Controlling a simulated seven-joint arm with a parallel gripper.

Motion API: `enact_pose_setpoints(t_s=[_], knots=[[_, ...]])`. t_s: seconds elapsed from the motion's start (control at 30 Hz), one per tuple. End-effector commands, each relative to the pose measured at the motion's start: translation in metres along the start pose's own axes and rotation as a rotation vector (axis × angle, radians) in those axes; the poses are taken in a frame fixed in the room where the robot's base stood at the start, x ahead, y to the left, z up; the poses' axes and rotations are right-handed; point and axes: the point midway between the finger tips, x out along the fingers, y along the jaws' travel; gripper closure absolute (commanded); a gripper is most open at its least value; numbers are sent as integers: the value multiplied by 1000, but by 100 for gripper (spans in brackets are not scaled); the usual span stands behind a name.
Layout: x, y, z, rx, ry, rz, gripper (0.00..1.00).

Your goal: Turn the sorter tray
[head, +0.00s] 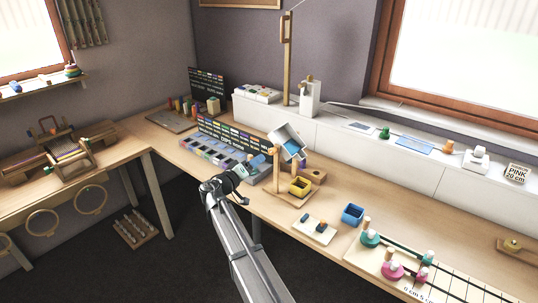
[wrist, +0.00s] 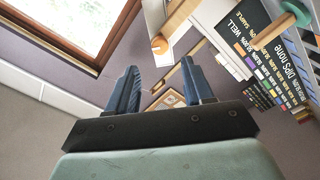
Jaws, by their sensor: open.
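A small white tray with a blue inside (head: 287,140) sits tilted on a wooden post stand (head: 277,188) near the middle of the bench; it looks like the sorter tray. The sorter tray is not clearly recognisable in that view.
A blue bin (head: 352,214) and a pale card with small pieces (head: 314,230) lie right of the stand. A striped board with coloured spools (head: 430,275) is at front right. A dark lettered board (head: 237,133) stands behind the compartment tray. A white ledge (head: 400,160) runs along the back.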

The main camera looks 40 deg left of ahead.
Motion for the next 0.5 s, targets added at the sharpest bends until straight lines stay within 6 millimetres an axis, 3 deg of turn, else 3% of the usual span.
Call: enact_pose_setpoints(t_s=[0.2,0.5], knots=[[41,-1,-1,-1,-2,1,49],[76,-1,0,-1,-1,0,49]])
